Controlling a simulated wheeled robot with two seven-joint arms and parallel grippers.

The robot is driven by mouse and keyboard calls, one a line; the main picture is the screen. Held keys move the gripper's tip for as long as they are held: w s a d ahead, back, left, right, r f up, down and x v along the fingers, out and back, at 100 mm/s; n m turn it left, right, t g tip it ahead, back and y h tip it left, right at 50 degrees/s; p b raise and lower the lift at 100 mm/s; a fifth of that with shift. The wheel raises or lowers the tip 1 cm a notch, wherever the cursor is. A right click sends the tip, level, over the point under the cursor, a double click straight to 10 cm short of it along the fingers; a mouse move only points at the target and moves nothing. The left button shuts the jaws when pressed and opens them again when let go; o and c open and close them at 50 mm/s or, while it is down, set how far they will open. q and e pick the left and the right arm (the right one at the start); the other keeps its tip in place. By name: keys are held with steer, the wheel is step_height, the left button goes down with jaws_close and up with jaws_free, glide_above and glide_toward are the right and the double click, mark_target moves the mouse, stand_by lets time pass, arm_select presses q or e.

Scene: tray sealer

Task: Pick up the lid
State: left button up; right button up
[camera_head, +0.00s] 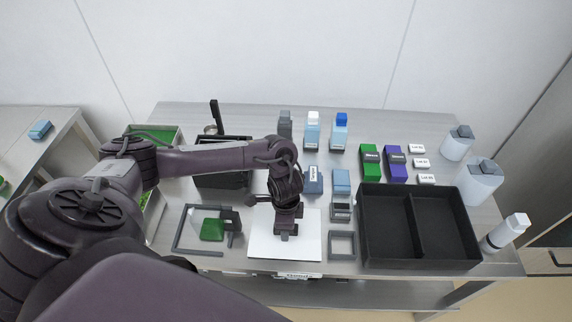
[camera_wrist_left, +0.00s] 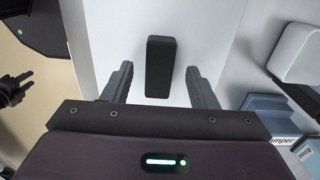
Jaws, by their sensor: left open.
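The lid appears to be a flat white plate (camera_head: 262,243) at the front middle of the table, with a dark upright block as its handle. In the left wrist view the white plate (camera_wrist_left: 125,25) lies below, and the dark grey handle (camera_wrist_left: 160,66) stands between my fingers. My left gripper (camera_wrist_left: 160,85) is open, one finger on each side of the handle with visible gaps. In the head view my left gripper (camera_head: 286,234) points down over the plate and hides the handle. A dark pronged shape (camera_wrist_left: 14,88) in the left wrist view may be my right gripper.
A black two-compartment tray (camera_head: 385,230) lies to the right, with small grey frames (camera_head: 342,245) between it and the plate. A grey frame with a green block (camera_head: 212,229) is to the left. Bottles, small boxes and a black bin (camera_head: 222,181) stand behind.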

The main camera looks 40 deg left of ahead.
arm_select(q)
steer(key=shift+f, duration=0.35)
steer(key=shift+c, duration=0.3)
steer(key=c, duration=0.9)
steer(key=shift+c, duration=0.8)
steer(key=shift+r, duration=0.15)
